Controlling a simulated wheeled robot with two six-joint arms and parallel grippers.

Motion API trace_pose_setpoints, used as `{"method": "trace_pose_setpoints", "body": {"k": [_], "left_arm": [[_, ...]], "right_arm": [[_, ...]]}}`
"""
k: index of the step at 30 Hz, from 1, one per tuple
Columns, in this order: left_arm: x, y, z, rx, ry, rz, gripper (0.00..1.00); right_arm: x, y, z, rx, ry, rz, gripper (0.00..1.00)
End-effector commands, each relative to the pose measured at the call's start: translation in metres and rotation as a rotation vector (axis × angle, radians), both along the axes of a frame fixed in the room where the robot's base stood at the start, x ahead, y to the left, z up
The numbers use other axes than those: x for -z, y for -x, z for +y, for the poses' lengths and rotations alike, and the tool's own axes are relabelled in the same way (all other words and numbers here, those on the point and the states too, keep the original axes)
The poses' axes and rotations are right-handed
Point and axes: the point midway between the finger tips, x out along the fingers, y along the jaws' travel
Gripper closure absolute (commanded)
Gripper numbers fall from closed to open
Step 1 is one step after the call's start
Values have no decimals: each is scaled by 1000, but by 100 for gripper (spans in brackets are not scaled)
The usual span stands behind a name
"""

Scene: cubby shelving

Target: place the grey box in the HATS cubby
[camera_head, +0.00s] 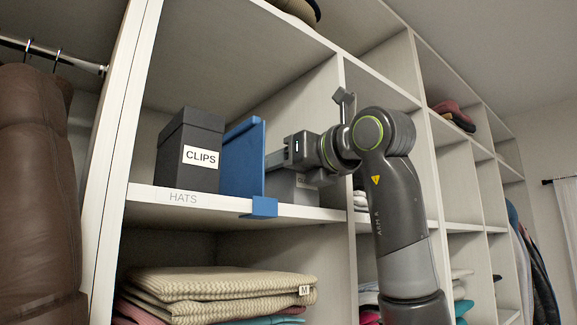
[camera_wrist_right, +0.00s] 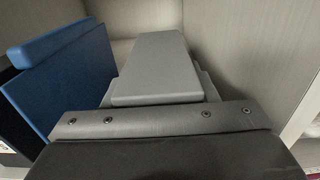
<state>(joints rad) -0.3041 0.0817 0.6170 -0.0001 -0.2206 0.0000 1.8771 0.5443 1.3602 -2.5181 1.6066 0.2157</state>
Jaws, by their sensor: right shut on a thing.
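The grey box (camera_head: 293,190) is inside the HATS cubby, in its right part, right of a blue divider (camera_head: 243,160). Whether the box's underside touches the shelf is hard to tell. The HATS label (camera_head: 183,198) is on the shelf's front edge. My left gripper is not in view.
A dark box marked CLIPS (camera_head: 190,150) stands left of the divider. The cubby's right wall (camera_wrist_right: 232,50) is close to the grey box. Folded knit blankets (camera_head: 215,283) lie in the cubby below. A brown garment (camera_head: 40,190) hangs at the left.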

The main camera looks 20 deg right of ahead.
Motion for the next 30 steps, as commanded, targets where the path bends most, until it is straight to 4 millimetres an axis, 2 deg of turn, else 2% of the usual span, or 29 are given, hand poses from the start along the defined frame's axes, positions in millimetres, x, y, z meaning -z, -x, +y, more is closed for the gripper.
{"method": "trace_pose_setpoints", "body": {"k": [7,8,12,23,26,30], "left_arm": [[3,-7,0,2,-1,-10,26],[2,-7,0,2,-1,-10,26],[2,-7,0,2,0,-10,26],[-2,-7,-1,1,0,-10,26],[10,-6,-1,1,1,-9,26],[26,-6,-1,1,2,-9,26]], "right_arm": [[4,0,0,0,-1,-2,76],[3,0,0,0,0,-1,44],[3,0,0,0,0,0,26],[-3,0,0,0,0,-1,26],[2,12,-4,1,-1,-5,26],[4,37,-14,2,0,-6,26]]}}
